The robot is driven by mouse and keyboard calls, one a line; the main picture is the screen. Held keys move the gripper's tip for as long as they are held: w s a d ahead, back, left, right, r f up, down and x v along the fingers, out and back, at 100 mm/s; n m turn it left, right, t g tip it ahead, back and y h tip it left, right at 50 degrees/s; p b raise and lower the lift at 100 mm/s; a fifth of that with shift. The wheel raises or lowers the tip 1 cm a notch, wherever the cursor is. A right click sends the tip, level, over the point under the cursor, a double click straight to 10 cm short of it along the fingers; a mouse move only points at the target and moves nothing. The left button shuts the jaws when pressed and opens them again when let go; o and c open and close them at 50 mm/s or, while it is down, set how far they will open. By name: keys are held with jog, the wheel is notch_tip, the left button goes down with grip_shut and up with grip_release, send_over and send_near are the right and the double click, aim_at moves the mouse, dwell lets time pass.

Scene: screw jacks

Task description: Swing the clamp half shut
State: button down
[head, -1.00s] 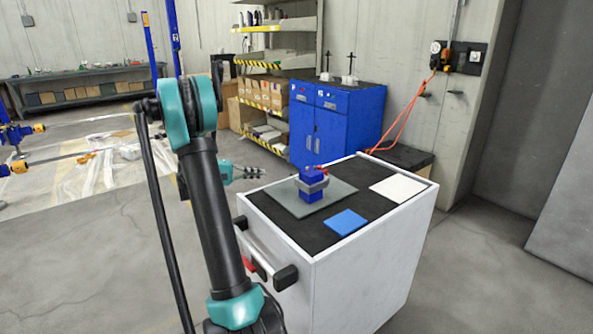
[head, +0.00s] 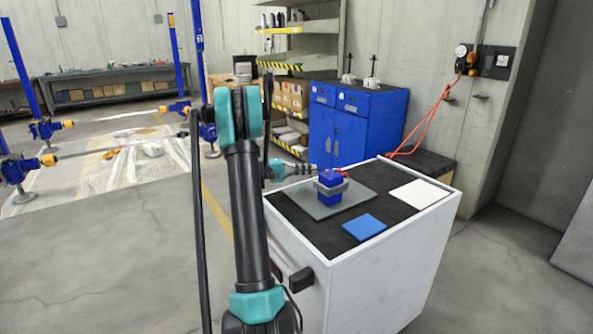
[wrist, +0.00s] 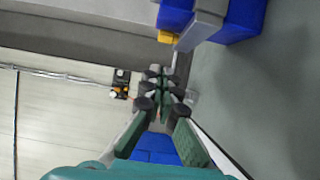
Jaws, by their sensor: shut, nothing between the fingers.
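The clamp is a blue block (head: 329,177) with a grey band (head: 332,188) around its middle. It stands upright on a grey plate (head: 357,191) on the cart top. A small red piece (head: 342,172) shows behind the block's upper right side. In the wrist view the blue block (wrist: 240,20), the grey part (wrist: 202,27) and a small yellow piece (wrist: 168,37) are at the top right. My gripper (head: 308,170) is left of and slightly behind the block, near its top height. In the wrist view my gripper (wrist: 162,85) is shut and empty, apart from the clamp.
A blue square (head: 363,227) and a white sheet (head: 420,194) lie flat on the black-topped cart (head: 385,265). A blue cabinet (head: 352,130) stands behind it. An orange cable (head: 430,120) hangs on the wall at right.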

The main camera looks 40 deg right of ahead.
jog(key=shift+s+d, duration=0.15)
jog(key=shift+s, duration=0.7)
jog(key=shift+s+d, duration=0.15)
jog(key=shift+s, duration=0.65)
jog(key=shift+s+d, duration=0.15)
jog(key=shift+s, duration=0.45)
jog(key=shift+w, duration=0.1)
jog(key=shift+w, duration=0.3)
jog(key=w, duration=0.1)
jog(key=w+a, duration=0.1)
jog(key=w, duration=0.2)
jog(key=shift+w+a, duration=0.3)
jog(key=shift+a, duration=0.1)
jog(key=v, duration=0.8)
jog(key=shift+w+a, duration=0.15)
jog(key=shift+w, duration=0.05)
